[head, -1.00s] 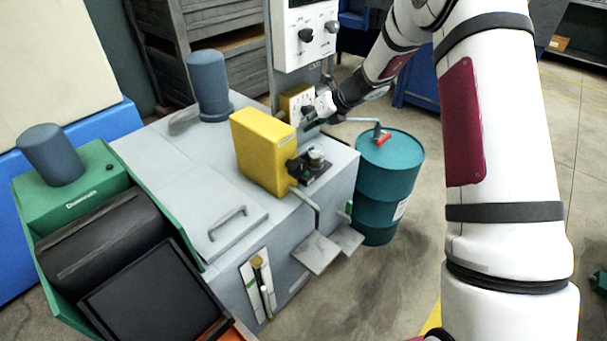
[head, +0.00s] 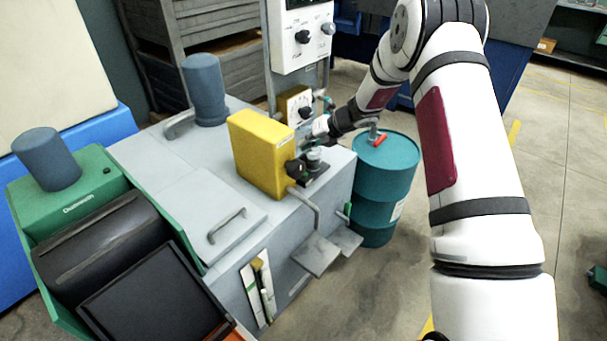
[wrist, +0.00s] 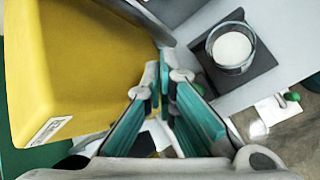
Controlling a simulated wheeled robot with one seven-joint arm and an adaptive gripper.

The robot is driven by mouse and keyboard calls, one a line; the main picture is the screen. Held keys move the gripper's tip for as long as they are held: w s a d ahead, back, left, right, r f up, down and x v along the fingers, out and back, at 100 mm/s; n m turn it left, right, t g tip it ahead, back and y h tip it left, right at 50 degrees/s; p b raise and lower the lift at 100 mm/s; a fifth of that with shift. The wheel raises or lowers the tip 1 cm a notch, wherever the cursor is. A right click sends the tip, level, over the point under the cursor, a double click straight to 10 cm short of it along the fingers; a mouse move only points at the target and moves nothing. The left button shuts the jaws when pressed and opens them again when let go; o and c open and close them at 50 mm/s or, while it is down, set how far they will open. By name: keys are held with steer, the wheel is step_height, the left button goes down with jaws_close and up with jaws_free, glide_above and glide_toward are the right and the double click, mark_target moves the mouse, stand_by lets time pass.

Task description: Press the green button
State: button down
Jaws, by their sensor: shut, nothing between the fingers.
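My gripper (head: 308,143) is above the grey machine's top, at the right side of the yellow box, close to the black control plate. In the wrist view, its teal fingers (wrist: 165,82) are shut with nothing between them. The yellow box (wrist: 75,65) is just left of the fingers. The black plate with a round, pale-topped knob (wrist: 232,47) is to their right. A small round green part (wrist: 291,96) shows at the right of the wrist view. In the head view, a small green part (head: 348,209) is on the machine's side. I cannot tell which is the green button.
The grey machine (head: 165,165) has a handle and a bent lever with trays at its front right. A control column (head: 300,45) with dials stands behind my gripper. A teal drum (head: 385,165) stands to the right. Floor is open at the lower right.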

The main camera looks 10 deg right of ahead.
steer(key=shift+f+b, duration=1.95)
steer(key=shift+f, duration=1.9)
steer(key=shift+f+b, duration=0.3)
steer(key=shift+f, duration=0.1)
steer(key=shift+f+b, duration=0.35)
steer(key=shift+f, duration=0.2)
steer(key=shift+r, duration=0.1)
steer(key=shift+r+p, duration=0.6)
steer(key=shift+r, duration=0.3)
steer(key=shift+r+p, duration=1.5)
steer(key=shift+r, duration=1)
